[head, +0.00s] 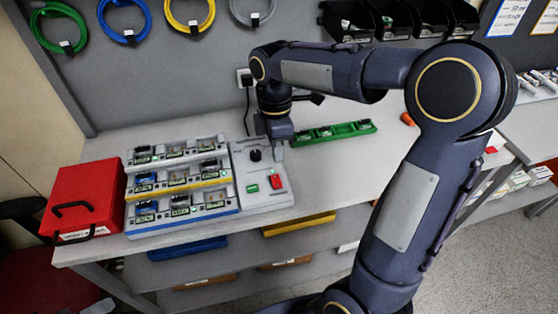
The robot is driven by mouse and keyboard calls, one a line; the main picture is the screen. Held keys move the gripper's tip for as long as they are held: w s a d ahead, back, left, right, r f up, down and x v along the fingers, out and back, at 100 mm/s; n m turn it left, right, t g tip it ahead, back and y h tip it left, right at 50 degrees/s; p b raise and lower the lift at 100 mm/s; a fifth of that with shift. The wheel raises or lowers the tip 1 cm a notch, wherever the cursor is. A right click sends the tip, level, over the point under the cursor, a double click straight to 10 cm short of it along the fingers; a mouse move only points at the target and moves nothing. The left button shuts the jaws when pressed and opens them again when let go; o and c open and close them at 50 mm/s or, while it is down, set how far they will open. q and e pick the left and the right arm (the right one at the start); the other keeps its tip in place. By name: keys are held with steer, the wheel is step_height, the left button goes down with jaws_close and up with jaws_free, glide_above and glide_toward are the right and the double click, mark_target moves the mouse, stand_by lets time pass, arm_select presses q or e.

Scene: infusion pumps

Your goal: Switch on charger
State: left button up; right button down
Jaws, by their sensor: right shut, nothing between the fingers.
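The charger (258,203) is a pale unit on the bench. Its left part holds rows of small modules with blue, white and yellow edges. Its right part is a control panel with a black knob (255,155), a green button or display (252,188) and a red switch (277,181). My right gripper (279,152) is shut and empty. It points down over the back right part of the panel, beyond the red switch and right of the knob. I cannot tell whether its tip touches the panel. My left gripper is not in view.
A green tray (336,132) with small items lies right of the gripper. A red case (85,201) stands at the bench's left end. An orange object (408,119) lies farther right. A wall socket (245,77) with a black cable is behind. Black bins (347,22) hang above.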

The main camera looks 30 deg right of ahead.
steer(key=r, duration=0.4)
steer(key=shift+s+a+r, duration=0.1)
steer(key=shift+s+r, duration=0.15)
steer(key=shift+r, duration=0.1)
steer(key=s+a+f+m+t+y, duration=0.1)
steer(key=s+f+m+t, duration=0.1)
steer(key=s+m, duration=0.6)
steer(key=s+a+f+m+t+y, duration=0.1)
steer(key=s+f+m+t+y, duration=0.1)
steer(key=s+m+t, duration=0.3)
steer(key=s+m, duration=0.4)
steer(key=shift+s+a+f, duration=0.35)
steer(key=shift+s, duration=0.05)
